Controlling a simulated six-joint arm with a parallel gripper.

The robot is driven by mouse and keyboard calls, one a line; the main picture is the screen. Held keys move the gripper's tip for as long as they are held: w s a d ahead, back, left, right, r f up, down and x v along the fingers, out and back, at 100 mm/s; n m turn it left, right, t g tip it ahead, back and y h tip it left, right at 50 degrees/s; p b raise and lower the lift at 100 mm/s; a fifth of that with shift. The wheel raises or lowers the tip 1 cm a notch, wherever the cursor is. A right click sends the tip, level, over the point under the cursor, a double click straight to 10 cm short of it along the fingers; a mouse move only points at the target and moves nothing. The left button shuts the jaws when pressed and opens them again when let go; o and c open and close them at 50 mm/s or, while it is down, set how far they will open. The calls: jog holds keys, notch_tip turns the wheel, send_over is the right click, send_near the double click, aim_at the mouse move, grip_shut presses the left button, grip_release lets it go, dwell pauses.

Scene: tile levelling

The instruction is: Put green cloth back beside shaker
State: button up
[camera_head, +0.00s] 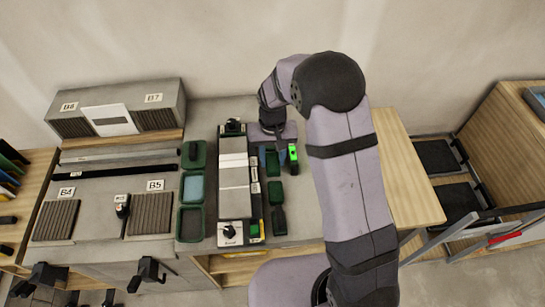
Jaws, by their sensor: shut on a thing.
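My gripper (273,160) points down at the right side of the long bench fixture, with its blue fingers shut on a dark green thing (273,166). It may be the green cloth, but it is small and partly hidden by the fingers. A black item with a bright green face (293,154) stands just right of the fingers. More dark green items lie below the gripper in the picture, one at mid-height (276,192) and one lower (279,221). I cannot tell which thing is the shaker.
The long fixture (234,205) with pale tiles stands left of my gripper. Green trays (191,223) line its left side. The wooden bench top (408,190) right of my arm is clear.

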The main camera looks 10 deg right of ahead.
jog(key=shift+f+b, duration=0.7)
jog(key=shift+f, duration=0.5)
dwell(0.3)
jog(key=o, duration=1.4)
jog(key=shift+r, duration=0.1)
jog(key=shift+w+a+r+p, duration=0.1)
jog(key=shift+w+r+p, duration=0.1)
jog(key=shift+r+p, duration=0.6)
jog(key=shift+c, duration=0.3)
jog(key=shift+o, duration=0.2)
jog(key=r+p, duration=0.1)
jog(key=r, duration=0.1)
jog(key=shift+s+r+p, duration=0.2)
jog(key=shift+r+p, duration=0.1)
jog(key=shift+p, duration=0.1)
jog(key=shift+r+p, duration=1.5)
jog(key=shift+r, duration=0.35)
